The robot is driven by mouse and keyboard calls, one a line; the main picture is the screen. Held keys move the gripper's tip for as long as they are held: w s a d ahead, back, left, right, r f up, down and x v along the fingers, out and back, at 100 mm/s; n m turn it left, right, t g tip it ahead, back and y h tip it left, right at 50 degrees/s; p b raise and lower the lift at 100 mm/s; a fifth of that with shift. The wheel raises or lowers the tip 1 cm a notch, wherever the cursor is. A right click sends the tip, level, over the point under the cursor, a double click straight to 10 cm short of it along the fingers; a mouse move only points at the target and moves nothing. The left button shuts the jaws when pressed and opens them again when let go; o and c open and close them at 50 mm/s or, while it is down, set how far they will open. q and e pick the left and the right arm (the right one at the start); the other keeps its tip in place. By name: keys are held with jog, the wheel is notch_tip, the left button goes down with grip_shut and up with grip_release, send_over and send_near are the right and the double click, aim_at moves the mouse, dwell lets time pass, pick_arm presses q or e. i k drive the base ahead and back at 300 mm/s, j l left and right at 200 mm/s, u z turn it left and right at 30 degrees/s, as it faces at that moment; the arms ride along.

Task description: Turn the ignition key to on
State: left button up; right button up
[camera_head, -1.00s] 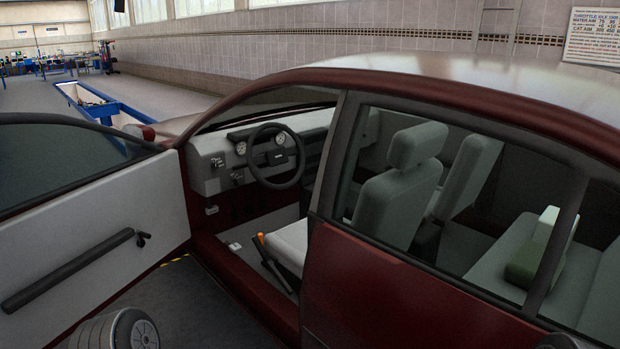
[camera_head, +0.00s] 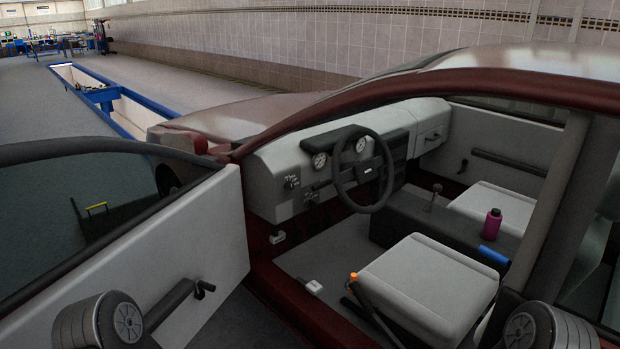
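The car's open front doorway is ahead of me. The grey dashboard (camera_head: 270,170) carries a black steering wheel (camera_head: 363,172) with round gauges behind it. A small dark switch-like fitting (camera_head: 292,182) sits on the dashboard left of the wheel. Another dark fitting (camera_head: 309,193) is close to the wheel's left side. Both are too small to tell which, if either, is the ignition key, or how it is turned. Neither gripper shows. Only rounded dark parts that look like my arm joints show at the lower left and lower right.
The open door (camera_head: 200,250) stands at left with a dark handle. The driver's seat (camera_head: 430,285) and an orange-tipped lever (camera_head: 354,277) are in the lower middle. The doorway is clear.

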aim_at(313, 204)
jog(key=j, duration=0.15)
jog(key=i+z, duration=0.15)
jog(key=z, duration=0.55)
jog(key=i+j+z, duration=0.4)
jog(key=j, duration=0.2)
jog(key=i+j+z, duration=0.2)
jog(key=j, duration=0.2)
jog(key=i+j+z, duration=0.25)
jog(key=j, duration=0.35)
jog(key=i+j, duration=0.15)
jog(key=j, duration=0.25)
